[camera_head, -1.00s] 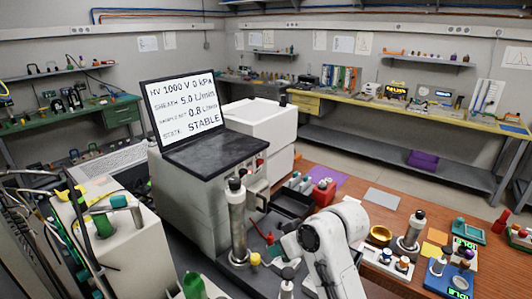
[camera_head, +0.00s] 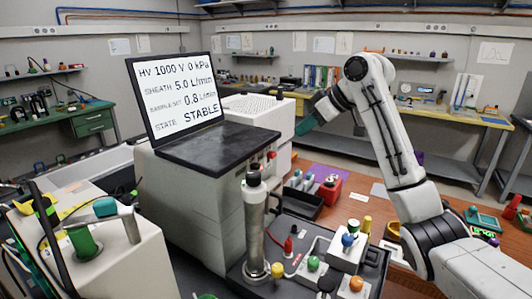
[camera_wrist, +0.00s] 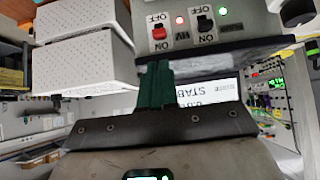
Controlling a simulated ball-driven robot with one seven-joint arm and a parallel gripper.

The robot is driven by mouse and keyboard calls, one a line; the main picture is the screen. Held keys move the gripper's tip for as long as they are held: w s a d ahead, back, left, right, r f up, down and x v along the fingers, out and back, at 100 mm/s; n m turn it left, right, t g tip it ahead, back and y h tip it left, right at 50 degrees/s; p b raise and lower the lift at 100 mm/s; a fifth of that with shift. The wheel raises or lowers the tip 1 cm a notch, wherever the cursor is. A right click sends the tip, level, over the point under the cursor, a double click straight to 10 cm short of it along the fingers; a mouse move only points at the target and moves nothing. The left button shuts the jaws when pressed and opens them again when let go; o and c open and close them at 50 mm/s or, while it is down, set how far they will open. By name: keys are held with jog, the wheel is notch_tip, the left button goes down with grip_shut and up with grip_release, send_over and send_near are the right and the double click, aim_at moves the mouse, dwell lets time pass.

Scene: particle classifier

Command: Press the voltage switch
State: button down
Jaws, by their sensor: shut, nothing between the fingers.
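The voltage switch is a red rocker (camera_wrist: 159,33) marked HV, with OFF and ON labels, on the machine's grey panel. The wrist view shows it upside down, a little beyond my fingertips. A red lamp (camera_wrist: 180,20) is lit beside it. My gripper (camera_wrist: 157,70) is shut, with green fingers together and empty. It appears apart from the switch. In the head view my gripper (camera_head: 303,127) is raised right of the machine (camera_head: 190,220), at about screen height. The screen (camera_head: 178,98) reads HV 1000 V and STABLE.
A black switch (camera_wrist: 205,24) with a green lamp sits beside the red one. White boxes (camera_wrist: 82,55) stand close to the panel. A steel cylinder (camera_head: 254,230) and a tray with coloured knobs (camera_head: 313,263) stand below, in front of the machine.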

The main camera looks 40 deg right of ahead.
jog(key=shift+r, duration=0.1)
jog(key=shift+w, duration=0.15)
jog(key=p, duration=0.2)
send_near(271, 152)
jog(key=x, duration=0.5)
jog(key=shift+w+a+f, duration=0.2)
jog(key=shift+a+f, duration=0.05)
jog(key=shift+f, duration=0.05)
jog(key=shift+f+b, duration=0.35)
jog(key=shift+f, duration=1.05)
